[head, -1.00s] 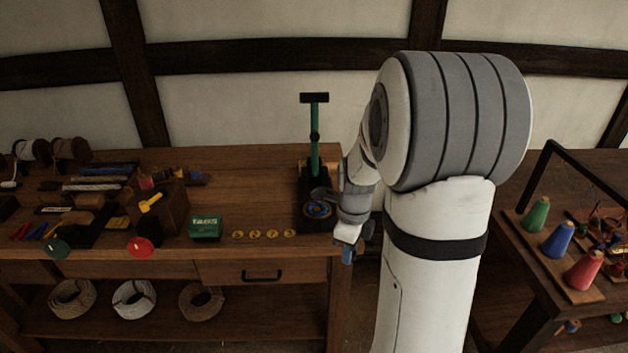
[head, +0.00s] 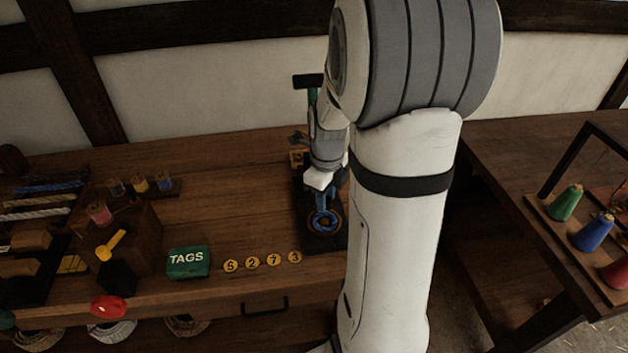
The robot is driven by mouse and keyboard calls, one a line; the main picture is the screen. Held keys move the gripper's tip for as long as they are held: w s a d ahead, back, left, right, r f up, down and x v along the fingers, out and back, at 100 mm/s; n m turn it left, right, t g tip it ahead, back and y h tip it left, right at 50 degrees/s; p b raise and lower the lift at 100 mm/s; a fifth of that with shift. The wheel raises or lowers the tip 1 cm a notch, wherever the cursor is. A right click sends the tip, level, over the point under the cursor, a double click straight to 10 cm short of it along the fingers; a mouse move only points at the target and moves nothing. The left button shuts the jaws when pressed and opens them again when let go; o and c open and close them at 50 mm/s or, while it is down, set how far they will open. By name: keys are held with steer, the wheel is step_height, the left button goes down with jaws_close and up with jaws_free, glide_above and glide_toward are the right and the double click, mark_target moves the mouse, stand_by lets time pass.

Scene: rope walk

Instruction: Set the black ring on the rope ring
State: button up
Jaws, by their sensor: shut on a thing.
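My gripper (head: 321,198), with blue fingers, points down just above the back of the rope ring. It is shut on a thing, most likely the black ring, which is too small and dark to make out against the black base. The rope ring (head: 337,226), a blue coil with a tan-orange inner part, lies on the black base (head: 325,244) of the green-handled press. I cannot tell whether the held thing touches the rope ring.
The press's green handle (head: 313,92) stands behind my arm. Yellow number discs (head: 253,262) and a green TAGS box (head: 188,262) lie to the left on the bench. Thread cones (head: 565,203) stand on the right table.

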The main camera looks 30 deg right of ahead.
mark_target(324, 221)
steer(key=shift+w+f, duration=0.1)
steer(key=shift+w, duration=0.05)
steer(key=shift+f+b, duration=1.55)
steer(key=shift+f, duration=0.4)
steer(key=shift+f, duration=0.1)
steer(key=shift+f+b, duration=0.55)
steer(key=shift+f, duration=0.05)
steer(key=o, duration=1)
steer(key=shift+o, duration=0.2)
steer(key=shift+r, duration=0.1)
step_height(324, 221, up, 8)
steer(key=shift+f, duration=0.15)
